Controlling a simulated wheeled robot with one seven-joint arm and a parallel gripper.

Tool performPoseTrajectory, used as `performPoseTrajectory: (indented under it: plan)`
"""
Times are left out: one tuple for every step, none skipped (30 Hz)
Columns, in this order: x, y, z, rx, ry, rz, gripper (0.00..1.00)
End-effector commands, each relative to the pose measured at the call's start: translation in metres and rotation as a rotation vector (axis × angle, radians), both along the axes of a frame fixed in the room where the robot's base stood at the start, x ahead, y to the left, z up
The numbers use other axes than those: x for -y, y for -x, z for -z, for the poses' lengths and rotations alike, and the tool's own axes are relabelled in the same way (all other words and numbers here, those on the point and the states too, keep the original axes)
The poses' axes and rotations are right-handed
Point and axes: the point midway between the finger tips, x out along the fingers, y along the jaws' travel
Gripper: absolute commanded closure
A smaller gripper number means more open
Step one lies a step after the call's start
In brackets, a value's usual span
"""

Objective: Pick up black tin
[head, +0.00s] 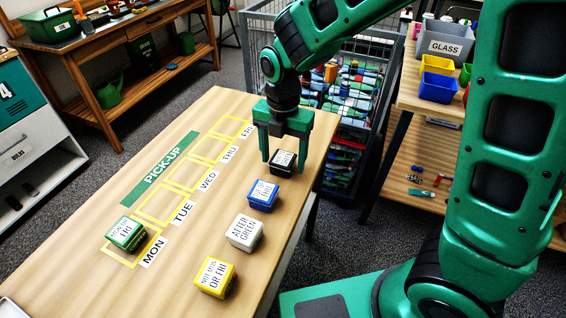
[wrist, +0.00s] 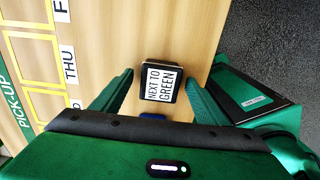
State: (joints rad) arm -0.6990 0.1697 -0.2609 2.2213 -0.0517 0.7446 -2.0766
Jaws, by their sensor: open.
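The black tin (head: 283,163) stands on the wooden table near its right edge, at the far end of a row of tins. Its white label reads "NEXT TO GREEN" in the wrist view (wrist: 161,83). My gripper (head: 285,158) is open above and around the tin in the head view. In the wrist view the tin lies ahead of and between the two green fingers (wrist: 158,84), with gaps on both sides. The green tin (head: 127,234) sits in the MON square.
Blue (head: 262,196), white (head: 244,233) and yellow (head: 214,278) tins line the table's right side, the blue one closest to the black tin. The yellow pick-up squares from TUE to FRI look empty. A wire cage (head: 345,110) of colourful items stands beyond the table edge.

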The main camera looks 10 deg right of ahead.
Motion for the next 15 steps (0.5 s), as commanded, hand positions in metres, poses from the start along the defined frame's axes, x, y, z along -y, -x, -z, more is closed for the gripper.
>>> performPoseTrajectory:
  plan:
    - [0.0003, 0.0005, 0.0048, -0.002, 0.001, 0.0, 0.33]
    - [0.0003, 0.0003, 0.0068, -0.002, 0.001, 0.0, 0.33]
    - [0.0002, 0.0001, 0.0086, -0.001, 0.001, 0.0, 0.33]
    - [0.0001, -0.0001, 0.0095, 0.0, 0.0, 0.0, 0.33]
    - [0.0, -0.0002, 0.01, 0.001, -0.001, 0.0, 0.33]
    - [0.0, -0.0002, 0.0101, 0.001, -0.001, 0.001, 0.33]
    - [0.0001, -0.0003, 0.0101, 0.001, -0.001, 0.001, 0.33]
    - [0.0, -0.0003, 0.01, 0.001, -0.001, 0.001, 0.33]
    - [0.0, -0.0002, 0.0099, 0.001, -0.001, 0.001, 0.33]
    - [0.0, -0.0002, 0.0099, 0.001, -0.001, 0.001, 0.33]
    - [0.0, -0.0002, 0.0098, 0.001, -0.001, 0.0, 0.35]
    - [0.0, -0.0002, 0.0098, 0.001, -0.001, 0.001, 0.45]
    - [0.0, -0.0002, 0.0097, 0.001, -0.001, 0.0, 0.52]
    - [0.0, -0.0002, 0.0097, 0.001, -0.001, 0.0, 0.59]
    - [0.0, -0.0002, 0.0097, 0.001, -0.001, 0.001, 0.69]
